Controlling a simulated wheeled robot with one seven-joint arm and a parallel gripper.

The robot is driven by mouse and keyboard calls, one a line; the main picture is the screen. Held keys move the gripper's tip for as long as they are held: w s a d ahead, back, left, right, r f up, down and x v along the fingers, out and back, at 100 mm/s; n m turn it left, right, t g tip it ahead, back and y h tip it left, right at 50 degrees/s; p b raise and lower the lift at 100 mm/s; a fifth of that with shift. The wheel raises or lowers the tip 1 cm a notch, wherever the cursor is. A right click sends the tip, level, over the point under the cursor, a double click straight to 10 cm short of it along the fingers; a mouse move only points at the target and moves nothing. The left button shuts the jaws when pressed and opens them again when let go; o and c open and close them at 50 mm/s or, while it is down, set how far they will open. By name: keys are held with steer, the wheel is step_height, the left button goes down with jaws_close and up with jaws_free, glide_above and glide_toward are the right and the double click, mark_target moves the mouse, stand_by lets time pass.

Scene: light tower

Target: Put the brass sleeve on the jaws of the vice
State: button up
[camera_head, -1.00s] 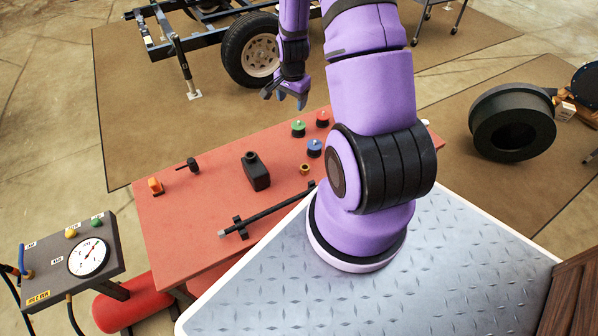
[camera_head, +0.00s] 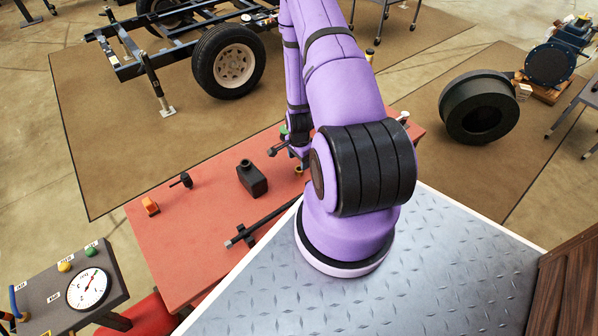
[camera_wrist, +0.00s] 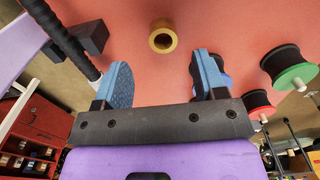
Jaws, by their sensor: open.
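The brass sleeve (camera_wrist: 162,38) is a short ring standing on the red table top, its hole facing up in the wrist view. My gripper (camera_wrist: 162,82) is open and empty. The sleeve lies beyond the fingertips, roughly between the two blue finger pads and apart from both. In the head view my gripper (camera_head: 297,155) is low over the table, partly hidden by my arm. I cannot make out a vice with certainty in either view.
Spools with a green end (camera_wrist: 294,77) and a red end (camera_wrist: 262,112) stand to the right of my gripper.

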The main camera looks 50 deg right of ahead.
mark_target(299, 169)
steer(key=shift+w+d+f, duration=0.1)
steer(key=shift+f, duration=1.55)
steer(key=shift+w+d+f, duration=0.1)
steer(key=shift+f, duration=1.5)
steer(key=c, duration=1.1)
